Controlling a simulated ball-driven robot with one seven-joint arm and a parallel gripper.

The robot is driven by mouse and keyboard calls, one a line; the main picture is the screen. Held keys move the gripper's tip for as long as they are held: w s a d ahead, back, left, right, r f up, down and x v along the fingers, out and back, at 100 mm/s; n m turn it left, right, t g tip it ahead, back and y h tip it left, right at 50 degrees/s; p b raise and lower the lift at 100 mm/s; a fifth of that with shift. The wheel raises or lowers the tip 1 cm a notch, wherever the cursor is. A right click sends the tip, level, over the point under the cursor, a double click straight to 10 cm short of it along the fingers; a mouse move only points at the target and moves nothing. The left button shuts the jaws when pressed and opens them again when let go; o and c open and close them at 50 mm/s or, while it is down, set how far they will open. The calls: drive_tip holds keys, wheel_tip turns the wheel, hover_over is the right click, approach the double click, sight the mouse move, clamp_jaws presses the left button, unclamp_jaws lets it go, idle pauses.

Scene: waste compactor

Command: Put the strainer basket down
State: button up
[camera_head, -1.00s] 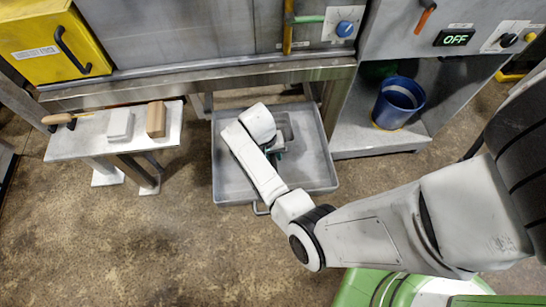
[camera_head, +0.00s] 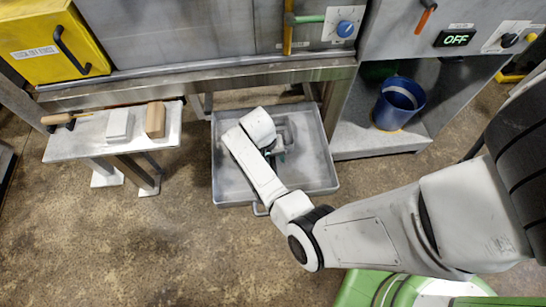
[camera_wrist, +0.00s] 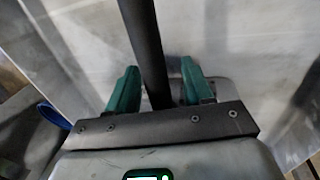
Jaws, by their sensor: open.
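A large grey tray (camera_head: 232,188) lies on the floor under the bench. A small grey container (camera_head: 289,122), which looks like the strainer basket, is inside it, partly hidden by my arm. My gripper (camera_head: 278,156) is low over the tray beside this container. In the wrist view my gripper (camera_wrist: 160,88) has its green fingers apart, one on each side of a dark bar (camera_wrist: 147,45), which looks like a handle. A gap shows between the bar and the right finger. Whether the bar touches the left finger is hard to tell. The basket's underside is hidden.
A small bench (camera_head: 75,148) at the left holds a white block (camera_head: 119,125), a tan block (camera_head: 155,120) and a wooden-handled tool (camera_head: 58,119). A blue bucket (camera_head: 398,104) stands on the shelf at right.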

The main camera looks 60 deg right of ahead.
wheel_tip(320, 180, up, 14)
drive_tip(key=d+n+h+p, duration=0.1)
drive_tip(key=d+p, duration=0.1)
drive_tip(key=s+a+r+n+t+y, duration=0.2)
drive_tip(key=s+a+r+n, duration=0.1)
drive_tip(key=s+a+n, duration=0.6)
drive_tip(key=s+a, duration=0.4)
drive_tip(key=shift+s+a+r+t, duration=0.2)
drive_tip(key=shift+s+a+t, duration=0.05)
drive_tip(key=shift+s+t, duration=0.15)
